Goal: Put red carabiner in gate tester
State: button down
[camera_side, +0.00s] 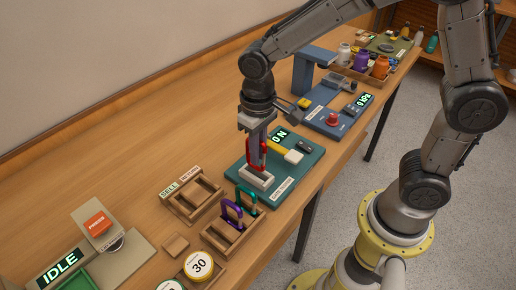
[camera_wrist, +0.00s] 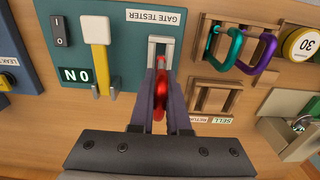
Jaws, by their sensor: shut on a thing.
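The red carabiner (camera_side: 263,157) is upright between the fingers of my gripper (camera_side: 257,150). Its lower end is at the pale slotted block (camera_side: 257,178) of the gate tester (camera_side: 308,161), a teal board. In the wrist view the red carabiner (camera_wrist: 160,95) shows between the dark fingers of my gripper (camera_wrist: 162,90), and its far end reaches the pale block (camera_wrist: 160,45). I cannot tell how deep it sits in the slot. The tester's display reads 0 N, and its yellow lever with a white end (camera_wrist: 96,30) is beside the block.
A wooden rack (camera_side: 222,242) with a purple and a green carabiner stands close to the tester. A wooden tray (camera_side: 190,200) marked SELL and RETURN is to the left. A blue tester (camera_side: 325,112) stands behind. Bare table lies left of the teal board.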

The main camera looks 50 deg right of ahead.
aim_at(258, 167)
jog(key=shift+f, duration=1.7)
dwell(0.6)
jog(key=shift+c, duration=1.7)
grip_release()
jog(key=shift+r, duration=4.1)
